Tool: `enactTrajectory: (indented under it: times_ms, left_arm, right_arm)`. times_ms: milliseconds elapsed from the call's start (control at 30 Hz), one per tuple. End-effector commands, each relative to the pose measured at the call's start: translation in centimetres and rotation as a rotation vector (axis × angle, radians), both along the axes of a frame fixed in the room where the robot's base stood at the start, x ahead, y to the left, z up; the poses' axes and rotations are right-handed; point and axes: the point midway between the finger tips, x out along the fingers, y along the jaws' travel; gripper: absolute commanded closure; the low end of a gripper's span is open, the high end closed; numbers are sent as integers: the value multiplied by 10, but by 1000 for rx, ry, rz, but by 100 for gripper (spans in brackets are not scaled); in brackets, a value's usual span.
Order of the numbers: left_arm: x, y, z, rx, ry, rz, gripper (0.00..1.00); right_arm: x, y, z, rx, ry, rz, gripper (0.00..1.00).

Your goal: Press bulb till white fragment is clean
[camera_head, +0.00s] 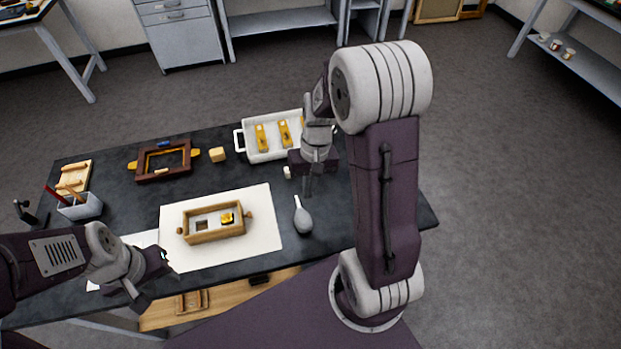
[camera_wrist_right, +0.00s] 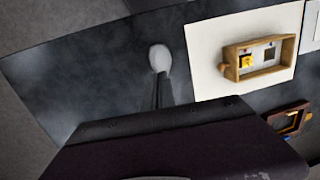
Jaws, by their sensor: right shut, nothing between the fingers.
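The pale grey bulb (camera_head: 302,218) lies on the dark table, right of the white sheet; its round end shows in the right wrist view (camera_wrist_right: 159,57). My right gripper (camera_head: 307,190) points down near the bulb's narrow end, shut and empty. Its fingers (camera_wrist_right: 160,92) overlap that end in the wrist view; I cannot tell whether they touch it. A wooden box (camera_head: 213,236) on the sheet holds a yellow-and-dark piece (camera_head: 228,218) and a greyish square (camera_head: 201,226). I cannot tell which is the white fragment. My left gripper (camera_head: 155,278) is open and empty at the front left.
The white sheet (camera_head: 262,240) covers the table's middle. A small white piece (camera_head: 287,173) lies near the tray. A tool cup (camera_head: 84,208) stands left.

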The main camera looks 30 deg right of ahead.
Motion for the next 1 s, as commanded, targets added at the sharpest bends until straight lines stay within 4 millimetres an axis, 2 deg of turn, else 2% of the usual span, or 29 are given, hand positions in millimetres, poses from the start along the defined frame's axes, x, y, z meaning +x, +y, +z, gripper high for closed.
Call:
enactTrajectory:
  times_ms: [100,267,1000]
  left_arm:
    - [0,0,1,0,0,0,64]
    - [0,0,1,0,0,0,64]
    - [0,0,1,0,0,0,64]
  right_arm:
    - [2,-3,19,-1,-3,0,100]
    - [2,-5,30,0,-1,0,100]
    - [2,-5,31,0,0,0,100]
